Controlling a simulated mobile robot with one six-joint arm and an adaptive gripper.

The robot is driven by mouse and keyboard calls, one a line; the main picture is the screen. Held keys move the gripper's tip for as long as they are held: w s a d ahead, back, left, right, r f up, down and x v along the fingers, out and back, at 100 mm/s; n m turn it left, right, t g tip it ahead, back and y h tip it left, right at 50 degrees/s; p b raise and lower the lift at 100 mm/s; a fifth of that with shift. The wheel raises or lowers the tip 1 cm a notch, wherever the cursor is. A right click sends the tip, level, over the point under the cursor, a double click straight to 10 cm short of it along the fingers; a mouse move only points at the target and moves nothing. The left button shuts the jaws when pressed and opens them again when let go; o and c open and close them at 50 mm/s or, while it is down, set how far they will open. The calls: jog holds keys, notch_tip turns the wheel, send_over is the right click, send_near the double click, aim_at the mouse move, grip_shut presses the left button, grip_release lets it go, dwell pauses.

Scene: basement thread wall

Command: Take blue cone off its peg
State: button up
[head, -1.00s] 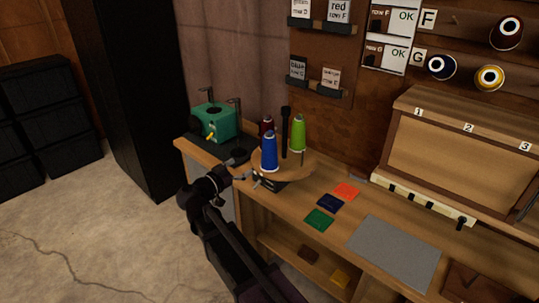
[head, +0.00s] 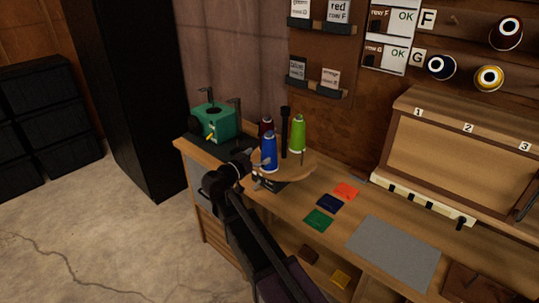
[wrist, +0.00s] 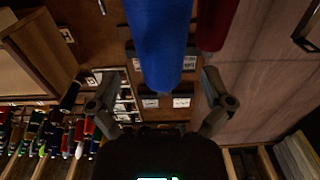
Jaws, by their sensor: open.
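The blue cone (head: 269,153) stands upright on the round wooden peg stand (head: 300,165) at the bench's left part. My gripper (head: 261,174) is open at the cone's near left side, level with its lower part. In the wrist view, the blue cone (wrist: 163,45) lies ahead, centred between the two spread fingers of my gripper (wrist: 160,92). I cannot tell whether a finger touches it. The peg inside the cone is hidden.
A green cone (head: 298,133) and a dark red cone (head: 266,127) share the stand, around a black post (head: 284,130). A green machine (head: 212,121) stands to the left. Coloured squares (head: 330,202) and a grey mat (head: 394,252) lie to the right.

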aim_at(264, 153)
jog(key=shift+x, duration=2.6)
jog(key=c, duration=1.2)
